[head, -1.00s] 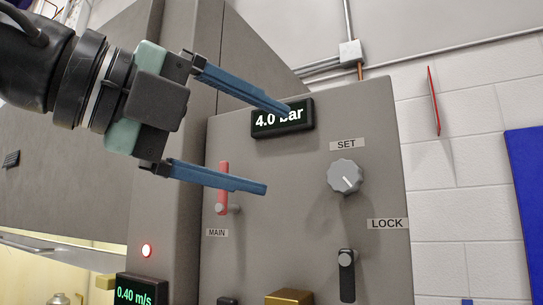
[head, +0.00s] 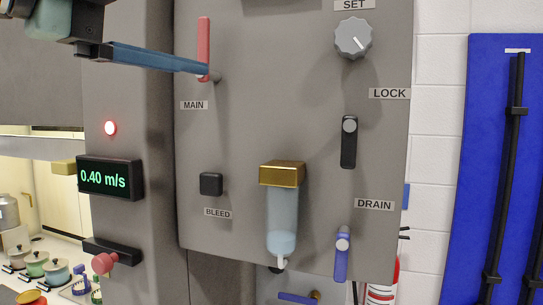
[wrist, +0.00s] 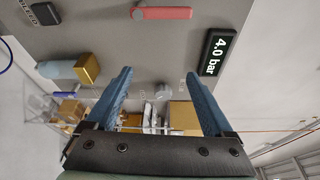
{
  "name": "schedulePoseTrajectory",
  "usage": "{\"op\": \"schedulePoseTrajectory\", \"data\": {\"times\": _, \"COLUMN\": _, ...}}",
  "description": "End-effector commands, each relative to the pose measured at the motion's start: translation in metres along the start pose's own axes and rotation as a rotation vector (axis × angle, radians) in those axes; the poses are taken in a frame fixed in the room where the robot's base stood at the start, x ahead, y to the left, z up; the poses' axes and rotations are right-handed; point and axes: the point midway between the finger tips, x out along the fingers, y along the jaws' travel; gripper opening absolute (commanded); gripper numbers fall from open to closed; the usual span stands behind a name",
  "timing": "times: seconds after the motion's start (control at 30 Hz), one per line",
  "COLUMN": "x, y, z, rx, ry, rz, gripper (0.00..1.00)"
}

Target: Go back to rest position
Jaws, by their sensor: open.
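My gripper (wrist: 158,77) is open and empty, with its two blue fingers spread apart in the wrist view. In the head view only its lower finger shows whole, at the upper left. The upper finger is out of frame there. The lower fingertip overlaps the bottom of the red MAIN handle (head: 204,45) in the picture; I cannot tell whether they touch. The MAIN handle points up. In the wrist view the MAIN handle (wrist: 165,13) lies beyond the fingers, not between them.
The grey panel (head: 270,110) carries a SET knob (head: 353,38), a black LOCK handle (head: 348,143), a BLEED button (head: 211,184), a gold-topped bowl (head: 282,215) and a blue DRAIN handle (head: 341,258). A 4.0 bar display (wrist: 216,53) sits near the right finger in the wrist view.

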Motion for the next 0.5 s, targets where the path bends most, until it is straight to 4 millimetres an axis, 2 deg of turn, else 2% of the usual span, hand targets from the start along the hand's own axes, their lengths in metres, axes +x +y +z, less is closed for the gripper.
{"op": "schedulePoseTrajectory", "data": {"times": 0.1, "x": 0.025, "y": 0.019, "z": 0.002, "rx": -0.169, "ry": -0.060, "rz": -0.081, "gripper": 0.86}}
{"op": "schedulePoseTrajectory", "data": {"times": 0.3, "x": 0.057, "y": 0.053, "z": -0.001, "rx": -0.523, "ry": -0.158, "rz": -0.293, "gripper": 0.86}}
{"op": "schedulePoseTrajectory", "data": {"times": 0.4, "x": 0.064, "y": 0.071, "z": -0.013, "rx": -0.721, "ry": -0.177, "rz": -0.445, "gripper": 0.86}}
{"op": "schedulePoseTrajectory", "data": {"times": 0.5, "x": 0.062, "y": 0.088, "z": -0.033, "rx": -0.900, "ry": -0.162, "rz": -0.606, "gripper": 0.86}}
